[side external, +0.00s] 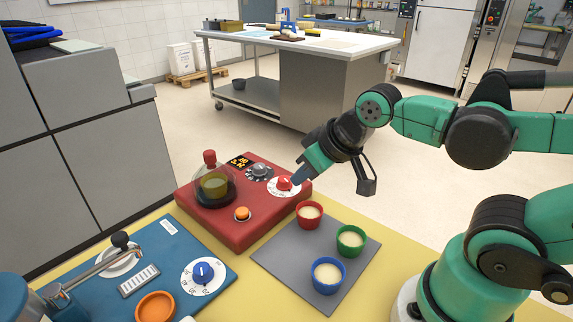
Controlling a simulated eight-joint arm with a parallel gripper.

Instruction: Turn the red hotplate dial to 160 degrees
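The red hotplate unit (220,239) stands on the yellow table. Its red dial (284,182) sits on a white scale disc at the unit's right corner. The scale's numbers are too small to read. My gripper (298,180) points down and to the left, with its tips right at the dial's upper right side. I cannot tell whether the tips touch the dial or whether they are open or shut.
A stoppered flask (214,184) and an orange button (242,214) are on the red unit. A red cup (309,214), green cup (350,240) and blue cup (328,277) stand on a grey mat (285,257) in front. A blue unit (150,252) with a blue dial (203,273) is at left.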

